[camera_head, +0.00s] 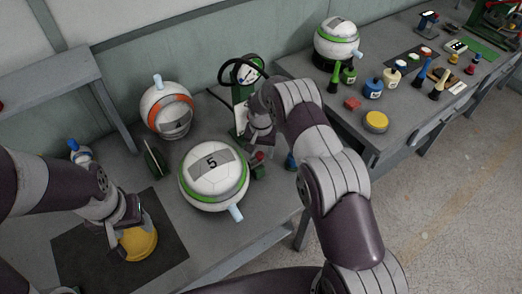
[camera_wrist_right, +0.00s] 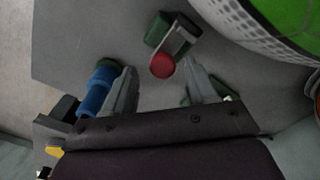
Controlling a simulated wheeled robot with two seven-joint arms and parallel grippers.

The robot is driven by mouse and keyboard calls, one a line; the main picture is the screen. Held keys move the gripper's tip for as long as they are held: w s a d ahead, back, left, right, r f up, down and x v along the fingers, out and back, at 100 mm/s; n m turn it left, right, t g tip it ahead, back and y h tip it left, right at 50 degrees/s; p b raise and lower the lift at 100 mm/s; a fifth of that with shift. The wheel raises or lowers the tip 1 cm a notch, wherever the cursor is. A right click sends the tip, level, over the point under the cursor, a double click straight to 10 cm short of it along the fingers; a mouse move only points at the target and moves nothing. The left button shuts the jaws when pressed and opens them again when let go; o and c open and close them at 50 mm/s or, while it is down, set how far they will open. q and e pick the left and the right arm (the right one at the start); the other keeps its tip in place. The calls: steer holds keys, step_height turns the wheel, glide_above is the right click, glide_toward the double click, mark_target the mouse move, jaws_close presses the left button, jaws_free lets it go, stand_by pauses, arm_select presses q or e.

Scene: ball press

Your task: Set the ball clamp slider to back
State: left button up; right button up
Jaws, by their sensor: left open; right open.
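The ball clamp has a green plate (camera_head: 155,158) on the left of a white-and-green ball (camera_head: 211,174) marked 5 and a green part (camera_head: 258,172) on its right. A red knob (camera_wrist_right: 162,66) on a grey lever stands at a green block (camera_wrist_right: 160,30) in the right wrist view. My right gripper (camera_wrist_right: 160,77) is open, its fingers on either side of the knob from this viewpoint; contact cannot be told. In the head view my right gripper (camera_head: 262,150) is partly hidden. My left gripper (camera_head: 126,222) is open at a yellow round button (camera_head: 139,242).
A blue knob (camera_wrist_right: 96,90) stands beside one right finger. An orange-and-white ball (camera_head: 167,110) and a green press with a black wheel (camera_head: 240,75) stand behind. The right table (camera_head: 345,122) holds another ball, bottles and tools.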

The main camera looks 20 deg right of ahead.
mark_target(261, 153)
step_height(261, 153, up, 12)
steer(key=b, duration=0.2)
steer(key=shift+d+r, duration=0.1)
steer(key=s+r+n, duration=0.2)
steer(key=s+r, duration=0.1)
steer(key=s, duration=1)
steer(key=s+d+r+n+t, duration=0.1)
steer(key=s+r+n, duration=0.1)
steer(key=s, duration=1.2)
steer(key=shift+d+r+n, duration=0.25)
steer(key=shift+r+n, duration=0.15)
steer(key=shift+n, duration=0.2)
steer(key=shift+s, duration=0.25)
